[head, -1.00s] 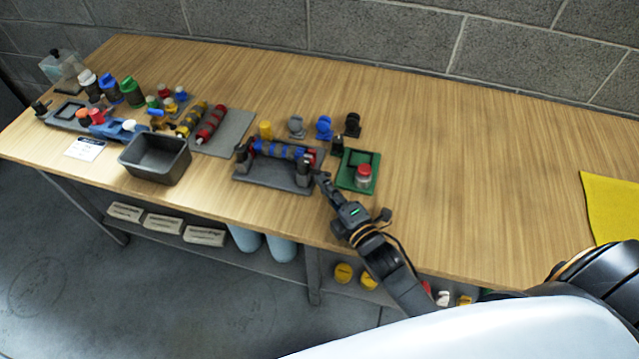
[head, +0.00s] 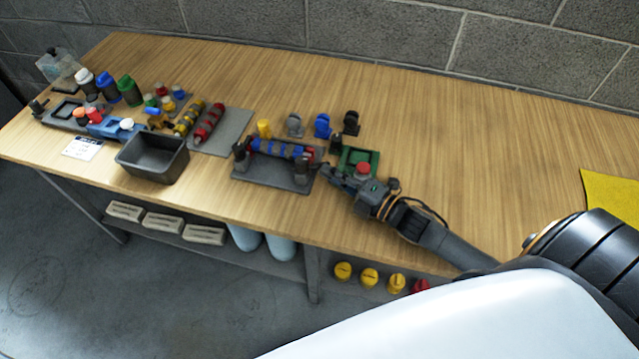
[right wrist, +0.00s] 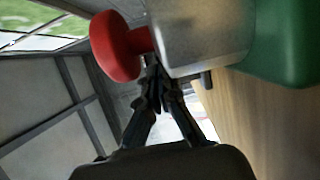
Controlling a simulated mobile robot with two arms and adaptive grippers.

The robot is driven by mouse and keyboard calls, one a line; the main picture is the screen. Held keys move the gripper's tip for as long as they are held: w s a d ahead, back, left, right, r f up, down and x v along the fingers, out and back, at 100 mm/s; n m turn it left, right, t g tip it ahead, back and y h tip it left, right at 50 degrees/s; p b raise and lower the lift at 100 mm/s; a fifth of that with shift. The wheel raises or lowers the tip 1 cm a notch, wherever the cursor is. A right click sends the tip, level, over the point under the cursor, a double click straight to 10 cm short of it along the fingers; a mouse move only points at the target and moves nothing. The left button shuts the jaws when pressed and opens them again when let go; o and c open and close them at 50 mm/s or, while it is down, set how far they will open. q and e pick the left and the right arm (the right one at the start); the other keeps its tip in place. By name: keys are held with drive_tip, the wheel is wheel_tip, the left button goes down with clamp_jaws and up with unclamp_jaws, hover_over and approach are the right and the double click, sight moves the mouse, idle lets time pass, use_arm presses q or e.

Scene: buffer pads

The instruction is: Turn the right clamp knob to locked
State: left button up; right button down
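The dark fixture (head: 262,179) lies on the bench with a blue-banded roller (head: 275,149) across it. Its right clamp knob (head: 301,172) is a dark upright piece at the right end; I cannot tell its setting. My right gripper (head: 325,171) is just right of that clamp, low over the bench; contact is unclear. In the right wrist view its fingertips (right wrist: 159,88) come together with nothing seen between them. A red button (right wrist: 117,46) on a grey housing (right wrist: 202,34) and green base (right wrist: 285,40) appears close by there. My left gripper is out of view.
The green holder (head: 360,156) with a red-topped part (head: 362,169) stands partly behind my right gripper. Blue (head: 323,126) and black pieces (head: 351,122) stand behind. A black bin (head: 153,160) is to the left. The bench's right side is clear up to a yellow mat (head: 614,212).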

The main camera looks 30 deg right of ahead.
drive_tip(key=shift+w+d, duration=0.6)
drive_tip(key=shift+w, duration=0.25)
idle(0.4)
